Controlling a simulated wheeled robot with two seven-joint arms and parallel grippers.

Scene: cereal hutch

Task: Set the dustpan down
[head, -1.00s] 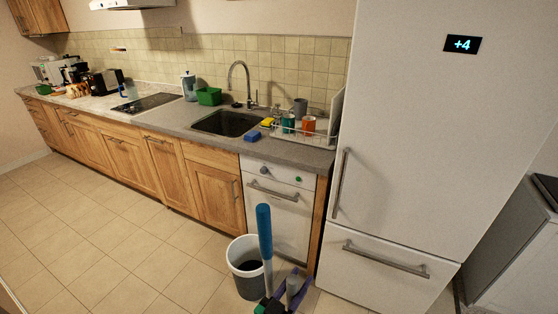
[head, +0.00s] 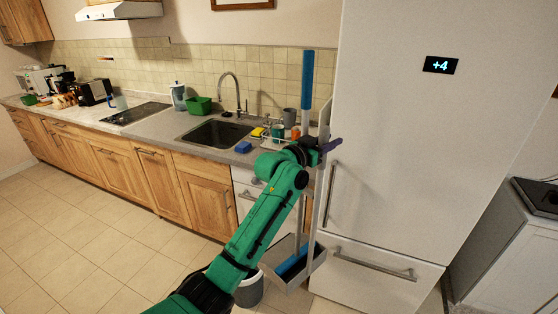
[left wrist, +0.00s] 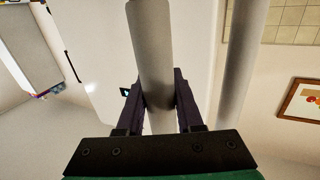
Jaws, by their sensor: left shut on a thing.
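The dustpan (head: 314,258) is a grey pan with a blue strip inside, at the end of a long upright grey shaft with a blue grip (head: 307,85) on top. It hangs in front of the fridge's lower part. My left gripper (head: 319,147) is shut on the grey shaft, about midway up. In the left wrist view a grey shaft (left wrist: 150,50) passes between the gripper's dark fingers, and a second pale shaft (left wrist: 238,80) stands apart to the right. Whether the pan touches the floor is unclear. My right gripper is not in view.
The fridge (head: 390,150) stands close behind and right of the dustpan. A white bin (head: 250,292) is on the floor, partly behind my arm. The counter with sink (head: 216,135) and dish rack lies behind. Tiled floor (head: 80,235) at left is clear.

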